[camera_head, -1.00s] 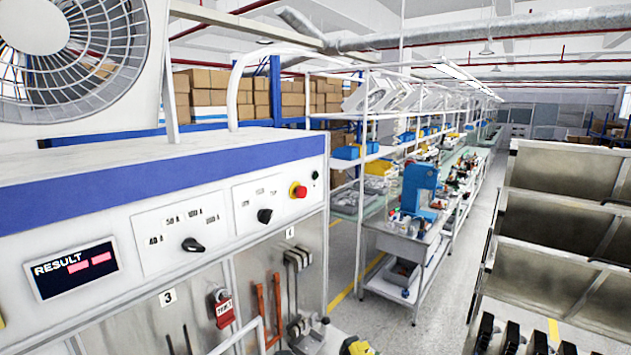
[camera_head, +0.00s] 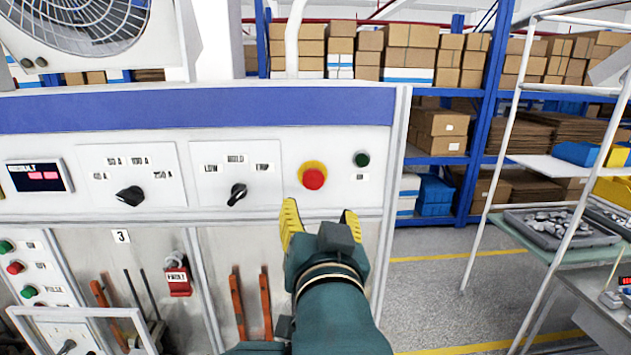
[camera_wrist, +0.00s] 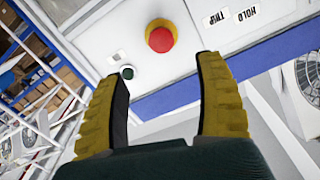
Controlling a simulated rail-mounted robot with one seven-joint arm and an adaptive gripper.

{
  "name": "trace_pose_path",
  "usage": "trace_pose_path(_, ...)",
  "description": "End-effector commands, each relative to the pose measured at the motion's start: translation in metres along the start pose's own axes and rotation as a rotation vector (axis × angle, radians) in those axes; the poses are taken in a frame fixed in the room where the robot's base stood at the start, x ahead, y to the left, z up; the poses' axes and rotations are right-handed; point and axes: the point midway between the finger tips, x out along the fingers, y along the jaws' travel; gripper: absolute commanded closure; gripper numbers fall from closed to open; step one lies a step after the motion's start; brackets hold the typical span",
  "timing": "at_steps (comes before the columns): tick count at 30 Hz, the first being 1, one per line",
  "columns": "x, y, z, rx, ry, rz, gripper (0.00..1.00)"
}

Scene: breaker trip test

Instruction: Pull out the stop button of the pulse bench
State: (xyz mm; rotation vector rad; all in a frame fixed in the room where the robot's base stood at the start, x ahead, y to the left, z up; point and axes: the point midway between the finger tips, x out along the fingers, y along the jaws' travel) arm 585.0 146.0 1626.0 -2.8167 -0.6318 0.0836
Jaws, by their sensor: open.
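The stop button (camera_head: 313,179) is a red mushroom head on a yellow collar, on the white upper panel of the pulse bench (camera_head: 262,139). It also shows in the wrist view (camera_wrist: 160,38), beyond the fingertips and roughly between them. My gripper (camera_head: 320,214) has yellow ribbed fingers and is open and empty. In the head view it is just below the button. The fingers do not appear to touch the button; the exact gap cannot be told. Whether the button is pressed in or out cannot be told.
A small dark green button (camera_head: 361,159) sits right of the stop button. A black selector knob (camera_head: 237,194) is to its left, and another knob (camera_head: 131,196) further left. A fan (camera_head: 85,22) stands on top.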

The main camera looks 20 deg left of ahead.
Motion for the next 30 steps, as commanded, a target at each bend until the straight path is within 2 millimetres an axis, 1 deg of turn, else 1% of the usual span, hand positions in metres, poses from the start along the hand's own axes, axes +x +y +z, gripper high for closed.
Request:
trace_pose_path(1, 0.013, -0.003, -0.005, 0.001, -0.003, -0.002, 0.3)
trace_pose_path(9, 0.079, -0.001, -0.005, -0.001, -0.004, 0.001, 0.3)
trace_pose_path(12, 0.101, -0.001, -0.005, 0.0, -0.002, 0.001, 0.3)
trace_pose_path(15, 0.118, -0.001, -0.004, -0.001, -0.001, 0.001, 0.3)
trace_pose_path(18, 0.129, 0.0, -0.003, -0.001, 0.0, 0.001, 0.3)
trace_pose_path(20, 0.132, 0.0, -0.002, -0.002, 0.0, 0.001, 0.3)
trace_pose_path(27, 0.133, 0.001, 0.0, -0.002, 0.001, 0.001, 0.3)
trace_pose_path(28, 0.133, 0.001, 0.0, -0.002, 0.001, 0.001, 0.31)
trace_pose_path(30, 0.133, 0.001, 0.0, -0.001, 0.001, 0.001, 0.45)
